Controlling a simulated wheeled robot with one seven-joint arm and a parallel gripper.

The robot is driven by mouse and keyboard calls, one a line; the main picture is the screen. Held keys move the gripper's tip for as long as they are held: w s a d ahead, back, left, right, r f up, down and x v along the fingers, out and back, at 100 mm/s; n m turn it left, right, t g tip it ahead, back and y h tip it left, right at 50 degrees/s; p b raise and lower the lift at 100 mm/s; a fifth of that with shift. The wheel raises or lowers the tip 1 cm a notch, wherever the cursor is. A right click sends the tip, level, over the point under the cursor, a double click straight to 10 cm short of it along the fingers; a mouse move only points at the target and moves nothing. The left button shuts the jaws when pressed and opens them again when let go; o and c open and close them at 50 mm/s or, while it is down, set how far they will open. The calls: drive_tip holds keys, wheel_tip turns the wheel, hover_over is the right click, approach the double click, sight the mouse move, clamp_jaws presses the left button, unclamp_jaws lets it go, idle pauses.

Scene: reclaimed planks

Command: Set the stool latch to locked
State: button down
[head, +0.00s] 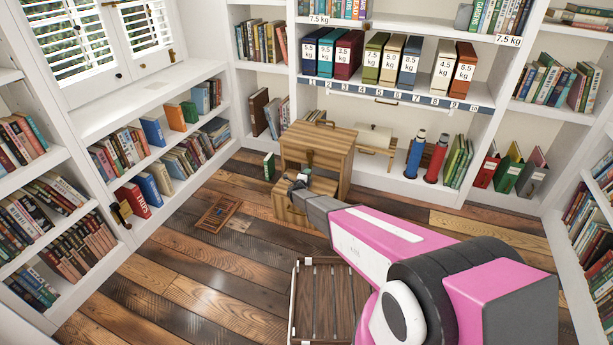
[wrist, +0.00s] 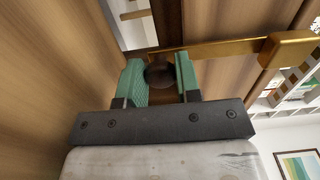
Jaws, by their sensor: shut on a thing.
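The wooden step stool (head: 318,138) stands in front of the back shelves, with its lower step (head: 290,212) toward me. My gripper (head: 299,182) is at the stool's near side, partly hiding it. In the wrist view, the green fingers of my gripper (wrist: 160,76) are shut on a dark round knob (wrist: 159,73). A brass bar (wrist: 225,48) runs right from beside the knob to a brass block (wrist: 292,46). Wooden panels of the stool surround the fingers. I cannot tell from these views whether the latch is locked.
A slatted wooden crate (head: 322,300) sits on the floor below my arm. Bookshelves line the walls. The plank floor (head: 175,262) at left is mostly clear.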

idle(0.3)
drive_tip(key=c, duration=0.8)
unclamp_jaws()
drive_tip(key=shift+s, duration=0.15)
drive_tip(key=v, duration=1)
drive_tip(key=shift+s+a, duration=0.1)
drive_tip(key=shift+s, duration=0.2)
